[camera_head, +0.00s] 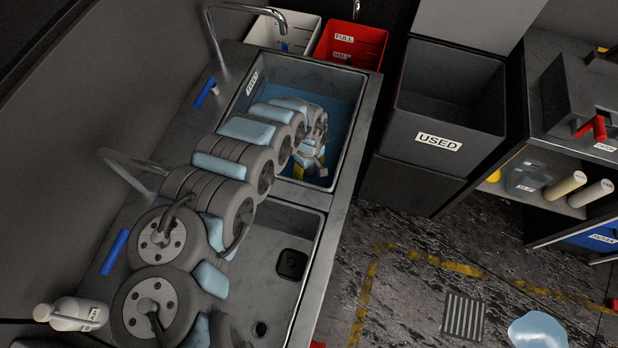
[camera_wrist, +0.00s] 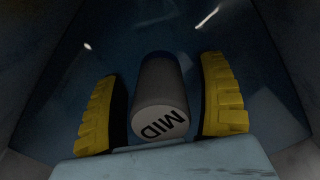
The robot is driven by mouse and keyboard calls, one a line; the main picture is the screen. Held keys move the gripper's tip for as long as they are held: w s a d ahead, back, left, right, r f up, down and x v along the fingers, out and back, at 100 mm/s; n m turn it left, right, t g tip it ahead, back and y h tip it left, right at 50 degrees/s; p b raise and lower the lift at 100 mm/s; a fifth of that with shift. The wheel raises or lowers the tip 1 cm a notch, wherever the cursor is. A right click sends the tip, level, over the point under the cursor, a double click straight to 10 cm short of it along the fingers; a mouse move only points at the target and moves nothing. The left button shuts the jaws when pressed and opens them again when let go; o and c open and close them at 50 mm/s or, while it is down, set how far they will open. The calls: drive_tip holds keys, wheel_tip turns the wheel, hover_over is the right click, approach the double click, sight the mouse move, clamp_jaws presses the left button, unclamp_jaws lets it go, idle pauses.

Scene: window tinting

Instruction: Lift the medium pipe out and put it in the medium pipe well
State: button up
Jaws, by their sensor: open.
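The medium pipe, a grey cylinder marked MID (camera_wrist: 160,92), lies end-on towards the camera in the wrist view, in the dark blue basin. My gripper (camera_wrist: 162,88) is open, with one yellow ridged finger on each side of the pipe. A small dark gap shows on both sides, and I cannot tell if either finger touches it. In the head view my gripper (camera_head: 311,166) is down inside the blue water-filled sink basin (camera_head: 348,110), and the pipe is not distinguishable there. No medium pipe well can be made out in either view.
A second, empty basin (camera_head: 285,225) adjoins in front. White (camera_head: 298,32) and red (camera_head: 350,42) containers are behind the sink. A grey USED bin (camera_head: 440,105) and a shelf with cream cylinders (camera_head: 565,186) stand right.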

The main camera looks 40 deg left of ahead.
clamp_jaws()
drive_tip(key=shift+r, duration=0.1)
idle(0.4)
